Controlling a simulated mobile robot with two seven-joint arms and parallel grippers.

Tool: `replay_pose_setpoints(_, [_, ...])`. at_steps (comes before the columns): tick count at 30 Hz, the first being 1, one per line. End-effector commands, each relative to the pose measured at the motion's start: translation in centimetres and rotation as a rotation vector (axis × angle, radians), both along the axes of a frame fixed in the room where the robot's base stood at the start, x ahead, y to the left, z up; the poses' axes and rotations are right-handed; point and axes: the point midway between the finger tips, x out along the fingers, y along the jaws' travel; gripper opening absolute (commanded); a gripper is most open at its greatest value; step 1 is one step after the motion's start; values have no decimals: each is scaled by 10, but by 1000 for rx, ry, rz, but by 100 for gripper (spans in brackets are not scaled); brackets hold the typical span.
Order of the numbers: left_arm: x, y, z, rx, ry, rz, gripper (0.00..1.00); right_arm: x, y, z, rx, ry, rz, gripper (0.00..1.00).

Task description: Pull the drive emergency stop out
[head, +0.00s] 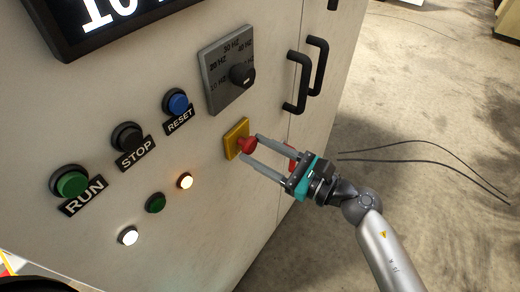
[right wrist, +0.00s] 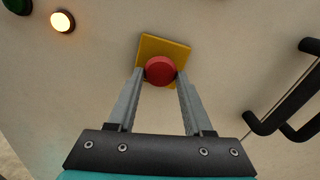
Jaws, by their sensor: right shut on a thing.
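The drive emergency stop is a red mushroom button (head: 247,145) on a yellow plate (head: 237,139), on the panel of a pale cabinet. In the right wrist view the red button (right wrist: 160,70) sits between the fingertips, in front of the yellow plate (right wrist: 178,50). My right gripper (head: 252,146) has its two grey fingers on either side of the button head and is shut on it. In the right wrist view the fingertips (right wrist: 160,76) touch the button's sides. I cannot tell how far the button stands out. My left gripper is not in view.
Green RUN (head: 71,184), black STOP (head: 127,138) and blue RESET (head: 178,102) buttons lie to the left. A grey speed dial (head: 241,75) is above. Black door handles (head: 298,82) stick out at the right. White and amber lamps (head: 185,181) are lit; a green one (head: 155,203) looks dark.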

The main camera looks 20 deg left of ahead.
Motion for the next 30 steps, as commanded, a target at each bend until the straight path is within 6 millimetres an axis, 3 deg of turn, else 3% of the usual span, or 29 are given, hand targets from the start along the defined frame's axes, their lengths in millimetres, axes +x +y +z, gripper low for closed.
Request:
replay_pose_setpoints(27, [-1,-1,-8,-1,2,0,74,-4,-11,0,0,0,0,0])
replay_pose_setpoints(28, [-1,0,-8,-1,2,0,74,-4,-11,0,0,0,0,52])
replay_pose_setpoints(30, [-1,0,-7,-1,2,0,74,-4,-11,0,0,0,0,60])
